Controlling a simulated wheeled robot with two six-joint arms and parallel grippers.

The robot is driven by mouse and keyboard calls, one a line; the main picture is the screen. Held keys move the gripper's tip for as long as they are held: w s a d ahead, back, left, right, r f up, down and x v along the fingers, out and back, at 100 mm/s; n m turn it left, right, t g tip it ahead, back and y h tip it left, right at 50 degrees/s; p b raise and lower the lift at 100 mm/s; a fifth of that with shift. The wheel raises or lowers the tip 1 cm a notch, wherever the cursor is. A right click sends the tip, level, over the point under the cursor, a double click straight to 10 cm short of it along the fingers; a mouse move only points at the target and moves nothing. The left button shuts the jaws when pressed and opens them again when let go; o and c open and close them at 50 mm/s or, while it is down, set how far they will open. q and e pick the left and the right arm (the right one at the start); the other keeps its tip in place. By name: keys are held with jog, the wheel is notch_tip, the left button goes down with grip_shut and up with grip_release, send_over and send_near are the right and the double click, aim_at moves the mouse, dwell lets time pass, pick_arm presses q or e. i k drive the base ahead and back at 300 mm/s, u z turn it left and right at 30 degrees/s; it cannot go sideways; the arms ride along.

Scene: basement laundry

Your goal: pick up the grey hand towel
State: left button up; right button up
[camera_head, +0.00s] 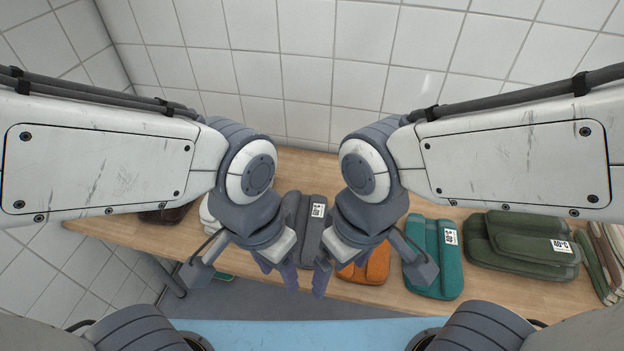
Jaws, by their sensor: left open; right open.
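A grey folded towel (303,222) with a white label (318,211) lies on the wooden table, in the middle of a row of folded textiles. My grippers partly hide its front and sides. My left gripper (278,272) is open and empty, in front of the towel and slightly to its left. My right gripper (322,274) is open and empty, in front of the towel and slightly to its right. Whether either one touches the towel cannot be told from this view.
An orange folded textile (366,265), a teal one (433,258), a dark green one (515,243) and a striped one (604,262) lie to the right. A white item (207,214) and a dark brown item (163,214) lie to the left. A tiled wall stands behind the wooden table (120,232).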

aim_at(308, 213)
jog(key=z, duration=0.1)
jog(key=k, duration=1)
jog(key=u, duration=0.85)
jog(key=i, duration=1.1)
jog(key=z, duration=0.15)
